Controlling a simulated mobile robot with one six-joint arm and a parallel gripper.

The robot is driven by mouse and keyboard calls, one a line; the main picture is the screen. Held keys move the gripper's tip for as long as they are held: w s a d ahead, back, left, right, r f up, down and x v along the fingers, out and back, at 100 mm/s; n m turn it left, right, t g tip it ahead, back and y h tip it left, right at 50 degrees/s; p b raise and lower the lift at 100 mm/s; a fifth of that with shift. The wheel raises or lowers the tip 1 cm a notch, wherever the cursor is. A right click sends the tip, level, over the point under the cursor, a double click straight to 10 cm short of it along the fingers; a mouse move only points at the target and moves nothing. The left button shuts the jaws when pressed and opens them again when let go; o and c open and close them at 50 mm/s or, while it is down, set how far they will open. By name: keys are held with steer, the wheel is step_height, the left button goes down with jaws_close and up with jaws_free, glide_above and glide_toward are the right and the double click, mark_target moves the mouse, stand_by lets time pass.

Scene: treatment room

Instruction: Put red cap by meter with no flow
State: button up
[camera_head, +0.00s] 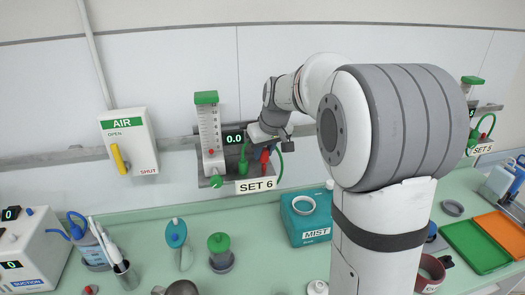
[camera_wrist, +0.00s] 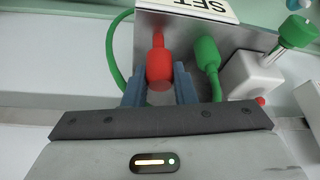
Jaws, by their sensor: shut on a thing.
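The SET 6 flow meter (camera_head: 209,135) is a clear scaled tube with a green top on a grey wall bracket. A red ball sits low in it, and the display (camera_head: 234,139) beside it reads 0.0. A red cap (camera_head: 264,157) is on the right of that bracket. In the wrist view, the red cap (camera_wrist: 160,66) is between the two blue-grey fingers of my gripper (camera_wrist: 159,88), which is shut on it. The cap's narrow end points to the bracket; I cannot tell whether it touches. In the head view my gripper (camera_head: 270,139) is partly hidden by my arm.
A green connector (camera_wrist: 207,54) with a green hose is close beside the cap. The SET 5 meter (camera_head: 470,90) is far right, partly hidden. An AIR valve box (camera_head: 130,142) is on the wall at left. A teal MIST box (camera_head: 306,218) stands on the counter below.

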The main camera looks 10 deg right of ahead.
mark_target(265, 155)
steer(key=shift+f+b, duration=1.45)
steer(key=shift+f, duration=0.1)
stand_by(1.1)
steer(key=o, duration=1)
steer(key=shift+o, duration=0.2)
steer(key=shift+r, duration=0.15)
steer(key=shift+r+p, duration=2.35)
steer(key=shift+r, duration=1.1)
steer(key=s+f+m, duration=0.1)
steer(key=s+f, duration=0.2)
steer(key=s, duration=1.2)
steer(key=s+f+m+h+b, duration=0.1)
steer(key=s+f+m, duration=0.1)
steer(key=s, duration=1.3)
steer(key=shift+s+a+f+g+b, duration=0.15)
steer(key=shift+a+f+g+b, duration=0.2)
steer(key=shift+f, duration=0.3)
